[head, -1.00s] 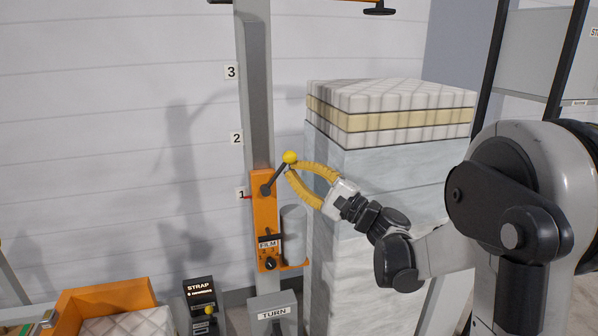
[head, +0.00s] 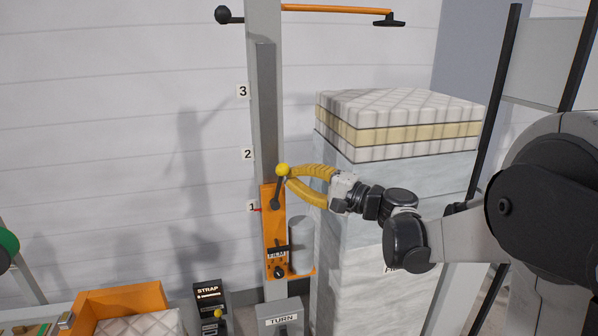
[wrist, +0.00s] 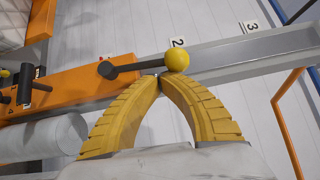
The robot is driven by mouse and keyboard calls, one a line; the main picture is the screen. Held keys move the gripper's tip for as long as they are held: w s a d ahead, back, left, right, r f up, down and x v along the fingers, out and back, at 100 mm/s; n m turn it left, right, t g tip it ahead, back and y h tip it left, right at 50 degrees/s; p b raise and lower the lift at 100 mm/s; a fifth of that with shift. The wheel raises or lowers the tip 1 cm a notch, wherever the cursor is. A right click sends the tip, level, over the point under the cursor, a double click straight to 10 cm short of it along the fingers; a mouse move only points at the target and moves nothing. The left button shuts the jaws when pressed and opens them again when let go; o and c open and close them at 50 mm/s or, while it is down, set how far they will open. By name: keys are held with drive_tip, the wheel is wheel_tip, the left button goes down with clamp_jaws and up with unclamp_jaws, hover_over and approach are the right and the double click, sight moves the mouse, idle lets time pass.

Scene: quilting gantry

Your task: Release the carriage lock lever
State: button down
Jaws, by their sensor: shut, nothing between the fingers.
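The carriage lock lever (head: 278,188) is a dark rod with a yellow ball knob (head: 283,170), on the orange carriage (head: 269,225) on the grey mast. It stands nearly upright, tilted slightly right. In the wrist view, the rod (wrist: 138,67) runs from its dark pivot to the yellow ball. My gripper (head: 289,174) has curved yellow fingers that come from the right, their tips at the lever just below the ball. In the wrist view my gripper (wrist: 160,78) has its tips together against or very near the rod, with nothing between them.
The mast (head: 265,110) carries height labels 1, 2 and 3; the carriage is by label 1. A grey film roll (head: 301,245) is on the carriage's right. A wrapped mattress stack (head: 345,230) stands close right. STRAP (head: 208,292) and TURN (head: 281,320) boxes are below.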

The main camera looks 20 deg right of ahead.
sight(281, 173)
drive_tip(key=a+n+h+p, duration=0.1)
drive_tip(key=a+r+n+g+h+p, duration=0.1)
drive_tip(key=p, duration=0.1)
drive_tip(key=shift+a+r+n+g, duration=0.3)
drive_tip(key=shift+a+n, duration=0.1)
drive_tip(key=shift+a+n+g+h+p, duration=0.6)
drive_tip(key=shift+a+n+h+p, duration=0.2)
drive_tip(key=shift+a+p, duration=0.25)
drive_tip(key=a+n+h, duration=0.1)
drive_tip(key=a+f+h+p, duration=0.1)
drive_tip(key=shift+a+n+g, duration=0.3)
drive_tip(key=shift+n, duration=0.1)
drive_tip(key=shift+a+f+h, duration=0.15)
drive_tip(key=shift+a+h, duration=0.15)
drive_tip(key=shift+a, duration=0.05)
